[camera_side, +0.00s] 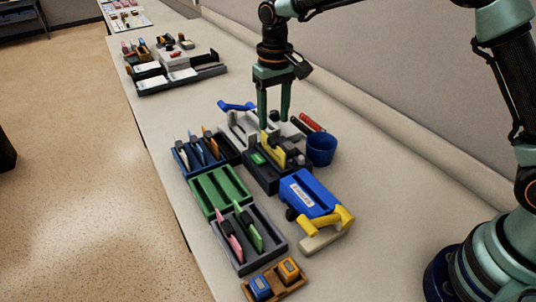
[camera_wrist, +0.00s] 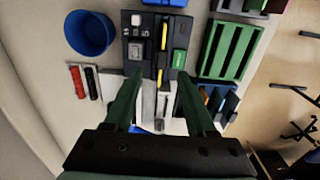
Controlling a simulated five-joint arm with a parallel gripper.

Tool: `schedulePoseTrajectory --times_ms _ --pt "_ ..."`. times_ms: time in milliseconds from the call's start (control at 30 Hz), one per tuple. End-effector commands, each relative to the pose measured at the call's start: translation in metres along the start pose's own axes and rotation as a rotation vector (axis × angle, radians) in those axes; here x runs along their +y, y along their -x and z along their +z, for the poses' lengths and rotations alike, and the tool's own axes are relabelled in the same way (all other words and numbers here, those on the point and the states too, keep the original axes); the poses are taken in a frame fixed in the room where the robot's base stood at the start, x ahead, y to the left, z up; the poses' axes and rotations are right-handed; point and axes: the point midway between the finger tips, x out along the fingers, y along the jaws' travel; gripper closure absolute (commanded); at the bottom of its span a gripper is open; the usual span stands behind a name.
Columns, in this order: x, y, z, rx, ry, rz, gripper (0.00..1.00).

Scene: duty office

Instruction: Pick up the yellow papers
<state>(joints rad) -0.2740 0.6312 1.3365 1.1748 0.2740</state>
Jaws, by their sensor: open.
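The yellow papers (camera_side: 271,148) stand on edge in a slot of a dark tray (camera_side: 262,177) in the side view. In the wrist view they show as thin yellow strips (camera_wrist: 164,36) in the dark tray, ahead of my fingers. My gripper (camera_side: 274,119) points down with two green fingers apart and nothing visible held. In the side view it is just behind the yellow papers, over or near a white-grey holder (camera_side: 236,132). In the wrist view the fingers (camera_wrist: 160,76) straddle that holder's upright pieces. Exact height and contact cannot be told.
A blue cup (camera_side: 321,150) stands right of the dark tray. Red and black markers (camera_side: 313,122) lie behind it. Bare table lies to the right.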

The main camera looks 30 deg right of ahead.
Motion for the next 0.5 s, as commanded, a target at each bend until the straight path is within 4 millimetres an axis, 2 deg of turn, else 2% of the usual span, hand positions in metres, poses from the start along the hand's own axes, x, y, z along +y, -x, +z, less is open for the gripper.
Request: schedulePoseTrajectory --times_ms 100,333,500 --pt "0.0 -0.015 0.0 -0.002 0.0 0.001 0.44" --pt "-0.001 -0.031 0.001 -0.002 0.0 0.001 0.44" --pt "-0.003 -0.056 0.004 -0.003 0.0 0.001 0.44"
